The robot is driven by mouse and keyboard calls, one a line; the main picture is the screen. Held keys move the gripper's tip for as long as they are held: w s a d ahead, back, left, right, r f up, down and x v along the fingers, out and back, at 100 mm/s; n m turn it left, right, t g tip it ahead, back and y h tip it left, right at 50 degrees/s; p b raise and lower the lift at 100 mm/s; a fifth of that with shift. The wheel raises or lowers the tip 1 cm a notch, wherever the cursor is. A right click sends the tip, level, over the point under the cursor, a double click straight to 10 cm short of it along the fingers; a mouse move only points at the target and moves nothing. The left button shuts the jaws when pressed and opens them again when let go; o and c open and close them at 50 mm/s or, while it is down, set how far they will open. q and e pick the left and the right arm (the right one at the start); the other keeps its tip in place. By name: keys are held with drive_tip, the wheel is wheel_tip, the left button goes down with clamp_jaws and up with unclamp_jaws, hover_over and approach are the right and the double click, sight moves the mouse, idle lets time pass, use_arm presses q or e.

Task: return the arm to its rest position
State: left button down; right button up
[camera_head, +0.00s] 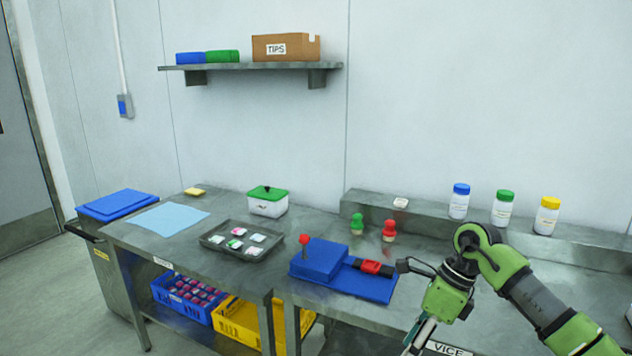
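My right arm, green and dark grey, comes in from the right of the head view. Its wrist bends down over the front edge of the bench (180,252). Only the upper part of the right gripper (418,340) shows at the bottom edge. Its fingertips are cut off, so whether it is open, shut or holding anything is hidden. It is to the right of the blue block and base plate (378,287) and near the "VICE" label (449,348). My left gripper is not in view.
A grey tray (213,240) with several small packets, a green-lidded box (267,206) and a blue sheet (168,217) lie on the bench. Green (357,223) and red (389,230) knobbed pieces stand near the raised ledge. White bottles with blue (459,203), green (502,209) and yellow (546,217) caps stand on it.

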drive_tip(key=w+a+f+m+t+y, duration=0.1)
drive_tip(key=a+f+m+t+y, duration=0.1)
drive_tip(key=a+f+m+y, duration=0.4)
drive_tip(key=w+a+f+m+t+y, duration=0.15)
drive_tip(key=a+m+y, duration=0.25)
drive_tip(key=a, duration=0.4)
drive_tip(key=s+d+f+m+t+h, duration=0.1)
drive_tip(key=d+f+m+t+h, duration=0.35)
drive_tip(key=f+m, duration=0.75)
drive_tip(key=s+d+f+m+t+h, duration=0.25)
drive_tip(key=d+f+m+t, duration=0.3)
drive_tip(key=f+m, duration=0.65)
drive_tip(key=s+d+f+m+g+h, duration=0.3)
drive_tip(key=s+d+f, duration=0.1)
drive_tip(key=s+f, duration=0.7)
drive_tip(key=s+d+f+m+g+h, duration=0.3)
drive_tip(key=s+d+f+m, duration=0.15)
drive_tip(key=s+f, duration=0.75)
drive_tip(key=s+f+m+g, duration=0.2)
drive_tip(key=s+f, duration=0.1)
drive_tip(key=s, duration=0.9)
drive_tip(key=s+f+m+g+h, duration=0.1)
drive_tip(key=s+f+m+g, duration=0.1)
drive_tip(key=s, duration=1.1)
drive_tip(key=shift+d+f+g, duration=0.25)
drive_tip(key=shift+f+g, duration=0.45)
drive_tip(key=shift+g, duration=0.15)
